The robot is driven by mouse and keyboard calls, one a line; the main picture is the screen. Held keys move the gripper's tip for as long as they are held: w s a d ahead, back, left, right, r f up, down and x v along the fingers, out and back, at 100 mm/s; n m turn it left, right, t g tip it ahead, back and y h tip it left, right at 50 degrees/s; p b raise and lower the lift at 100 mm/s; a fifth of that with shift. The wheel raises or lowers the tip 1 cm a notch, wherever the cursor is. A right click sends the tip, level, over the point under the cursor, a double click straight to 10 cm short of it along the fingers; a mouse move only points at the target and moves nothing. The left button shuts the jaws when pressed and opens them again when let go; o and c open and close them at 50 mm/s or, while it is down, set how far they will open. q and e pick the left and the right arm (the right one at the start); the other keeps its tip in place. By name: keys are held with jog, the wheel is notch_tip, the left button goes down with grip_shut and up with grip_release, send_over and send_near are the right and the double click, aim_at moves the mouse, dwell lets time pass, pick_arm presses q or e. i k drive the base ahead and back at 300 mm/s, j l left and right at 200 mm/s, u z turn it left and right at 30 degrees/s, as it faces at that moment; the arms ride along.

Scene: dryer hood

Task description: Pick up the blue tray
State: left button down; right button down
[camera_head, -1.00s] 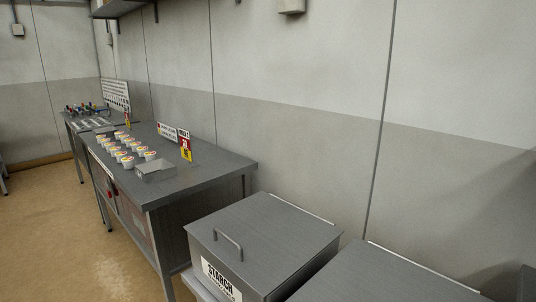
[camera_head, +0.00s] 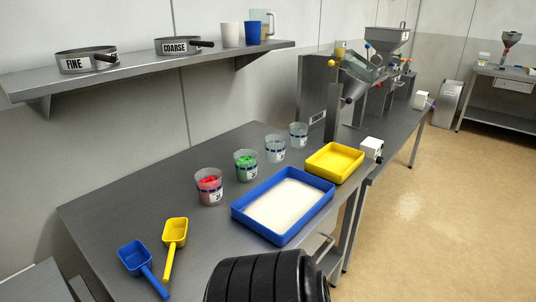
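The blue tray (camera_head: 238,214) lies flat on the grey metal table, close to its front edge. A white layer, which looks like powder, covers its floor. A black ribbed part at the bottom centre seems to be mine, and it stands in front of the table, near the tray's front side. Neither gripper's fingers can be seen. The tray is fully in view.
A yellow tray (camera_head: 334,162) sits just behind and right of the blue tray. Several clear cups, such as one with red pieces (camera_head: 208,187), stand along its left. A blue scoop (camera_head: 136,257) and a yellow scoop (camera_head: 174,235) lie front left. A shelf (camera_head: 140,72) hangs above.

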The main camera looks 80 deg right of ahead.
aim_at(276, 209)
jog(key=z, duration=2.85)
